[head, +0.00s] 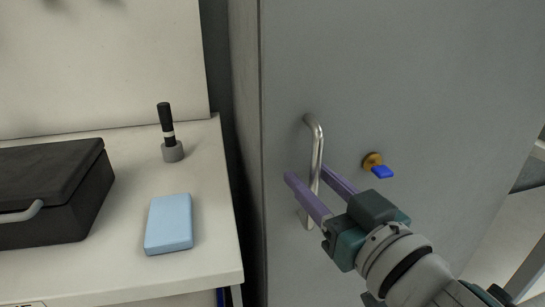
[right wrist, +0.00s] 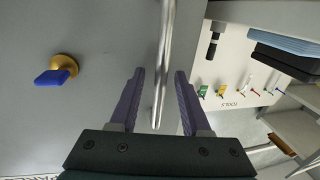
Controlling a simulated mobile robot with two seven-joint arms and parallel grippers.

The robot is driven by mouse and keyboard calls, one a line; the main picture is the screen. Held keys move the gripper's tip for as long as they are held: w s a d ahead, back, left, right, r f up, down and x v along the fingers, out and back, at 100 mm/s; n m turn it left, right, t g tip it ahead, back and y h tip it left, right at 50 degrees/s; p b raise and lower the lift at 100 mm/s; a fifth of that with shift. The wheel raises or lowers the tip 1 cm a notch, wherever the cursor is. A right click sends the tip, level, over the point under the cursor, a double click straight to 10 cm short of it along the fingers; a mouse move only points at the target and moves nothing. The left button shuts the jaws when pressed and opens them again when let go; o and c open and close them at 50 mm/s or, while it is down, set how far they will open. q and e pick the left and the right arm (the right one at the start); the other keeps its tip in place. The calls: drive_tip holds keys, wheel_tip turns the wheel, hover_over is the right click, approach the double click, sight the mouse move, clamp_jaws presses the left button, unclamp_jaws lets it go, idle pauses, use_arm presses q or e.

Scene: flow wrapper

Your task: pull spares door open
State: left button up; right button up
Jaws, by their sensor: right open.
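The spares door (head: 420,70) is a grey panel that fills the right half of the head view. Its silver bar handle (head: 316,150) stands upright near the door's left edge. My right gripper (head: 305,175) is open, with its purple fingers on either side of the handle. In the right wrist view the handle (right wrist: 163,70) runs between the two open fingers (right wrist: 160,80), apart from both. A brass lock (head: 371,160) with a blue key (head: 382,171) sits right of the handle; the key (right wrist: 51,77) also shows in the right wrist view. My left gripper is not in view.
A white bench (head: 205,265) stands left of the cabinet, across a dark narrow gap. It holds a black case (head: 50,190), a light blue block (head: 169,223) and a black-handled tool (head: 167,130) in a grey base.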

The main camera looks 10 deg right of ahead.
drive_tip(key=shift+c, duration=0.4)
clamp_jaws()
idle(0.9)
